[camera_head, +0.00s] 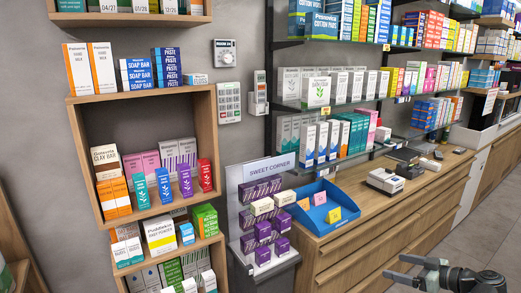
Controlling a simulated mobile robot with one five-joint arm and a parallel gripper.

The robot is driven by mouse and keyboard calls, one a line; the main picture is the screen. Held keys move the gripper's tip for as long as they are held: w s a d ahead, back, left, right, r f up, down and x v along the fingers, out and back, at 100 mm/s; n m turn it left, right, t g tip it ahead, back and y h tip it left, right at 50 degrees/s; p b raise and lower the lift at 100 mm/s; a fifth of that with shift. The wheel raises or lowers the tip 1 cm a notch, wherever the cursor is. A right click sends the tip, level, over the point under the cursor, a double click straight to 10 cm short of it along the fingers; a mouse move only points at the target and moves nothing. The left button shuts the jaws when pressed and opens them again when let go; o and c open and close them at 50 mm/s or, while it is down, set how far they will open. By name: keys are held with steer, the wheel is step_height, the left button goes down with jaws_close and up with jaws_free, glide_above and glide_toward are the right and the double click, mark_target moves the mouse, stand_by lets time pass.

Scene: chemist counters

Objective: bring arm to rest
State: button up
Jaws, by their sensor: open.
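My gripper (421,268) shows at the bottom right corner of the head view, dark grey, with its fingers apart. It is empty as far as I can see, and part of my arm is cut off by the picture's edge. It is in front of the wooden counter's drawers, apart from the counter and the shelves.
A "Sweet Corner" stand (235,215) and a wooden wall shelf (217,125) with boxes are at left. Grey floor (495,250) is clear at right.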

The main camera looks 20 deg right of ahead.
steer(key=w+a+f+n+g+y+p, duration=0.1)
steer(key=w+a+n+g+y, duration=0.1)
steer(key=w+a, duration=0.6)
steer(key=w+a+n+g+y, duration=0.1)
steer(key=w+a+n+g, duration=0.15)
steer(key=a, duration=0.95)
steer(key=w+a+f+n+g+y+p, duration=0.1)
steer(key=w+a+n+g+y, duration=0.1)
steer(key=w+a, duration=0.65)
steer(key=s+a+f+m+g+h+p, duration=0.1)
steer(key=s+a+f+g+h, duration=0.1)
steer(key=a, duration=0.6)
steer(key=s+a+f+g+h, duration=0.1)
steer(key=s+a+f+g, duration=0.15)
steer(key=a, duration=0.55)
steer(key=s+a+f+m+g+h+p, duration=0.1)
steer(key=a+f+g+h, duration=0.15)
steer(key=a, duration=0.55)
steer(key=s+d+f+m+h, duration=0.1)
steer(key=d+f+m+h, duration=0.1)
steer(key=d+m, duration=0.4)
steer(key=shift+d+m+t+h, duration=0.35)
steer(key=shift+m+h, duration=0.5)
steer(key=shift+m, duration=0.2)
